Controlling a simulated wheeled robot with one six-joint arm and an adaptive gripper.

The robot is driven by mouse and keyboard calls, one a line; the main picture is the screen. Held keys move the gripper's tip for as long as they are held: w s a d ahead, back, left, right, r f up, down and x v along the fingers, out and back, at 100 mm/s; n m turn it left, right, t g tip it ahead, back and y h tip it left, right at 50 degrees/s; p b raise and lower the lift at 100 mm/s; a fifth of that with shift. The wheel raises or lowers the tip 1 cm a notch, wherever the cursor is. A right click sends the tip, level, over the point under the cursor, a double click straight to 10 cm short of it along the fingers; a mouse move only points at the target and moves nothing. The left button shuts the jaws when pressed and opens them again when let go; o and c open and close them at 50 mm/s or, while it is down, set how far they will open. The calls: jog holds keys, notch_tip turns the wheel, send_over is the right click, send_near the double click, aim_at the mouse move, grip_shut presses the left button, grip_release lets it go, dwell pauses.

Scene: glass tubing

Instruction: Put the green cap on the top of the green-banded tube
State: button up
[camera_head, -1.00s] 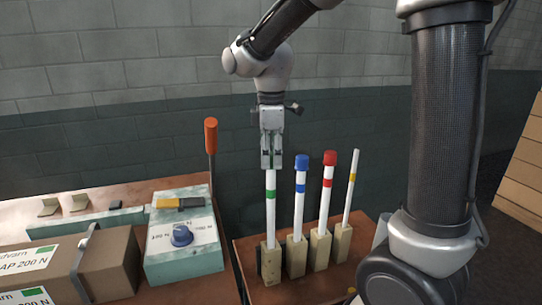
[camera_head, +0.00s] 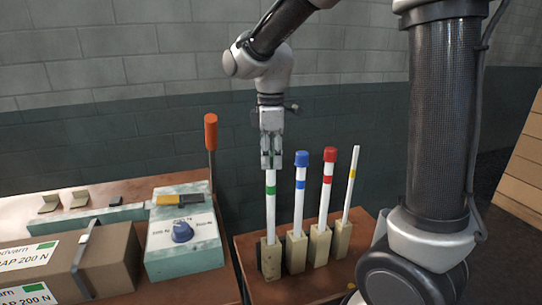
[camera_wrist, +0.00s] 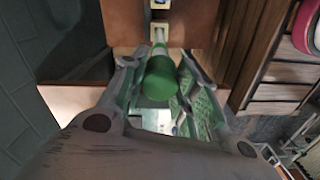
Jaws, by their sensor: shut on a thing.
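My gripper (camera_head: 271,162) is shut on the green cap (camera_wrist: 159,78), which shows between the fingers in the wrist view. In the head view the fingers hide the cap. The green-banded tube (camera_head: 270,211) stands upright in a wooden block, directly below the fingertips. Its upper end meets the fingertips in the picture. In the wrist view a short white and green part of the tube (camera_wrist: 159,47) shows beyond the cap, in line with it. I cannot tell whether the cap is seated on the tube.
A blue-capped tube (camera_head: 299,205), a red-capped tube (camera_head: 326,190) and a thin yellow-banded tube (camera_head: 351,185) stand in blocks to the right. Left are a control box (camera_head: 184,252) with a blue knob, an orange-handled lever (camera_head: 211,133) and a cardboard box (camera_head: 110,262).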

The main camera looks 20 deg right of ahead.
jog(key=o, duration=0.8)
jog(key=shift+c, duration=0.2)
jog(key=o, duration=0.6)
jog(key=shift+c, duration=0.2)
jog(key=shift+r, duration=4)
